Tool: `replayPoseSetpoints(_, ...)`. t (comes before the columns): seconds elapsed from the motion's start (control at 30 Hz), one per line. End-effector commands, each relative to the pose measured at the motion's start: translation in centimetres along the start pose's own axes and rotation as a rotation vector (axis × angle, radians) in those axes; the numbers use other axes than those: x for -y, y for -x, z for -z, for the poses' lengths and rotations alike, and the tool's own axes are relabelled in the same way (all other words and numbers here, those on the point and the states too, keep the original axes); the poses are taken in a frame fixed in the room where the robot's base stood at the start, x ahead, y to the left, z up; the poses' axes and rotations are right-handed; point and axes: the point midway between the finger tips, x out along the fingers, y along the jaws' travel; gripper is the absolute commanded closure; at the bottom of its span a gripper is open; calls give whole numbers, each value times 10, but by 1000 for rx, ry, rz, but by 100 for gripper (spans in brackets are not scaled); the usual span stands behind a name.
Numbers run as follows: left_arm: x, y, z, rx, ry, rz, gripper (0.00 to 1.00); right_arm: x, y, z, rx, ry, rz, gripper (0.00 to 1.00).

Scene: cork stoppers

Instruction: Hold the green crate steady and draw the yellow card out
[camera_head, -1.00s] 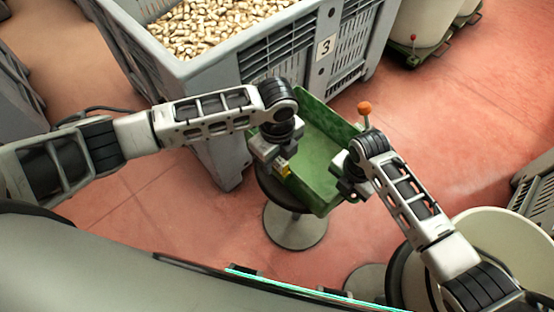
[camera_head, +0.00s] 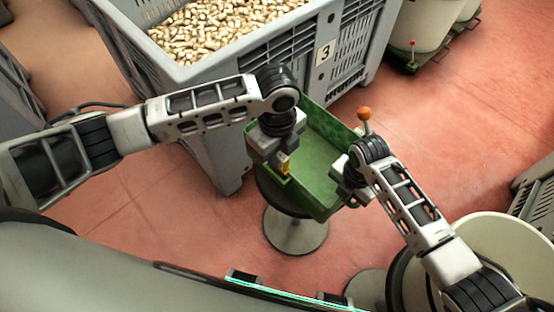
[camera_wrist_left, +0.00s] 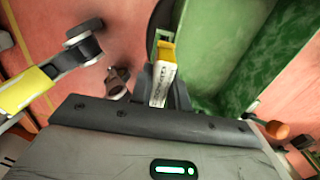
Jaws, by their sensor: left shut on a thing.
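The green crate (camera_head: 318,152) stands on a round stool, open side up. My left gripper (camera_head: 284,160) is at its left wall and shut on the yellow card (camera_head: 286,168), a small piece showing below the jaws. In the left wrist view the card (camera_wrist_left: 163,75), yellow at the top and white with print below, sits between the fingers beside the crate's green wall (camera_wrist_left: 215,45). I cannot tell how much of the card is still inside its place on the crate. My right gripper (camera_head: 347,188) is at the crate's right wall; its fingertips are too small to read.
A large grey bin (camera_head: 215,85) full of corks, marked 3, stands close behind the crate. An orange ball-topped lever (camera_head: 365,114) shows by my right wrist. A pale round container (camera_head: 505,250) is at the lower right.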

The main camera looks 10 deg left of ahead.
Motion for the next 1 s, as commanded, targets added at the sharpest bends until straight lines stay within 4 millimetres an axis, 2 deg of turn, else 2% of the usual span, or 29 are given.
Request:
replayPoseSetpoints(0.1, 1, 26, 0, 1, -1, 5, 100, -1, 1, 0, 1, 0, -2, 100)
replayPoseSetpoints(0.3, 0, 54, 0, 0, -1, 2, 100, -1, 1, 0, 1, 0, -2, 100)
replayPoseSetpoints(0.63, 0, 60, 0, 0, 1, -1, 100, -1, 1, 0, 1, 0, -2, 100)
replayPoseSetpoints(0.73, 0, 60, 0, 0, 1, -1, 100, -1, 1, 0, 1, 0, -2, 73)
replayPoseSetpoints(0.77, 0, 60, 0, 0, 1, -1, 100, -1, 1, 0, 1, 0, -2, 70)
replayPoseSetpoints(1.0, 0, 60, 0, 0, 0, -1, 100, 0, 1, 0, 0, 0, -1, 70)
